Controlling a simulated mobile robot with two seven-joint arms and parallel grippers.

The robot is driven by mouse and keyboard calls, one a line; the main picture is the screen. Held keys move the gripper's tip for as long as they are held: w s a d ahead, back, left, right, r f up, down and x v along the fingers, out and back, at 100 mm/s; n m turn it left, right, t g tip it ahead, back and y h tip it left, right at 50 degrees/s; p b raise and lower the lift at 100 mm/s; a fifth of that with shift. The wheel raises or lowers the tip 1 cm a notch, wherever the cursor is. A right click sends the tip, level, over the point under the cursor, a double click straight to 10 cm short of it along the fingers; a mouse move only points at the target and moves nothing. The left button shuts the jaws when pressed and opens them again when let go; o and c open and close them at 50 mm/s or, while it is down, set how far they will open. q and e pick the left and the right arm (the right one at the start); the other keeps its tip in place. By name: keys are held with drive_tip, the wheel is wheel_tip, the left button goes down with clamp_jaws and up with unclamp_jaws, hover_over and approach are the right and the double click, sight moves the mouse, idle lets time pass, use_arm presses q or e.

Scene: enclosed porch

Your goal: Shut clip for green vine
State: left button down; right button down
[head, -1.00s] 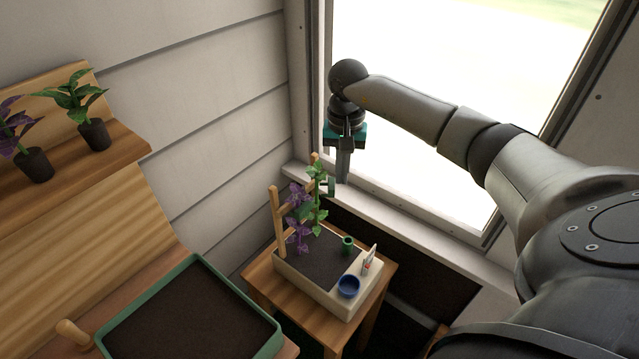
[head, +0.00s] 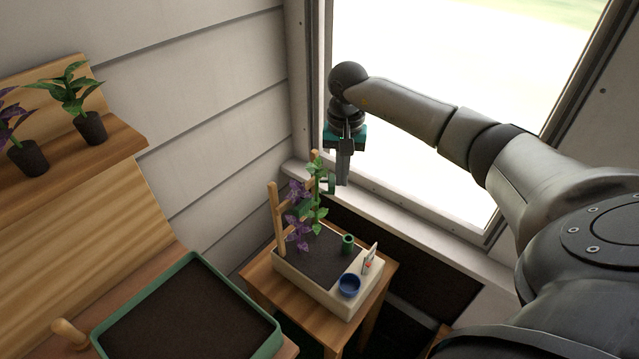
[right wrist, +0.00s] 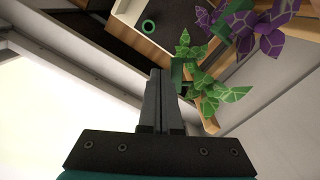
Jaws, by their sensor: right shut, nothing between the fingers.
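The green vine (head: 316,207) climbs the wooden trellis (head: 276,215) in the planter box (head: 306,287); it also shows in the right wrist view (right wrist: 212,88). A small dark green piece, apparently the clip (head: 331,184), sits by the vine's upper part and shows in the right wrist view (right wrist: 177,74). Whether it is open or closed is unclear. My right gripper (head: 343,184) points down beside this piece. In the right wrist view its fingers (right wrist: 161,73) are together and empty, with tips close to the piece; contact is unclear. My left gripper is out of view.
A purple vine (head: 297,222) grows beside the green one. The window sill (head: 400,219) runs behind; a soil tray (head: 187,313) is at lower left.

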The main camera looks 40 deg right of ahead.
drive_tip(key=shift+f+b, duration=0.75)
drive_tip(key=shift+f, duration=0.2)
